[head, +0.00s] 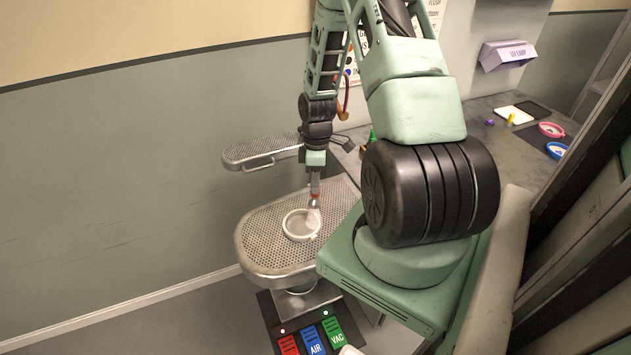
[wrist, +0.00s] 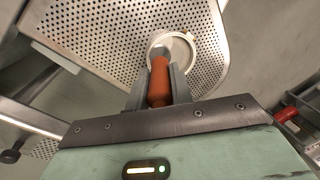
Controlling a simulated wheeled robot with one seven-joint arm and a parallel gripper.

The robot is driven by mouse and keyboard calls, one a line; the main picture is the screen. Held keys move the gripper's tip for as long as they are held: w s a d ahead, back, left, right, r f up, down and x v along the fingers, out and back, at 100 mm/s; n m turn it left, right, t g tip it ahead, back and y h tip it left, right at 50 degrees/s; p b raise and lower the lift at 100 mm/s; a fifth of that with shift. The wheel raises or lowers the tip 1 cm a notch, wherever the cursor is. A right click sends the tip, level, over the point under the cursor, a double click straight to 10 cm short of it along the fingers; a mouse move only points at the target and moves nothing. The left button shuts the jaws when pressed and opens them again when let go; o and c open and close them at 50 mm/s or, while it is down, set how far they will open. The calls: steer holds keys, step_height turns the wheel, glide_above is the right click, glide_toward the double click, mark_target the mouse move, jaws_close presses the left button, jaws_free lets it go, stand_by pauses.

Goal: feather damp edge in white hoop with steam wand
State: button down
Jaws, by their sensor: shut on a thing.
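The white hoop (head: 301,225) lies on the perforated metal board (head: 262,248), and its ring also shows in the wrist view (wrist: 187,45). My gripper (head: 315,190) is above the hoop's back right side, pointing down. In the wrist view my gripper (wrist: 160,88) is shut on the orange-brown handle of the steam wand (wrist: 159,78). The wand's head (head: 314,202) is at or just over the hoop's edge; I cannot tell whether it touches. The wand's tip covers part of the hoop's inside, and no damp edge can be made out.
A smaller perforated board (head: 258,151) stands at the back left. Red, blue and green pedals (head: 312,340) are on the floor in front. A counter (head: 490,135) at the right holds a pink hoop (head: 551,129), a blue hoop (head: 557,150) and a white pad (head: 512,114).

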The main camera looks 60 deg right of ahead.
step_height(320, 180, up, 7)
steer(key=p, duration=0.4)
steer(key=shift+f+p, duration=0.2)
steer(key=shift+p, duration=0.2)
steer(key=shift+f, duration=0.1)
steer(key=shift+s+a, duration=0.1)
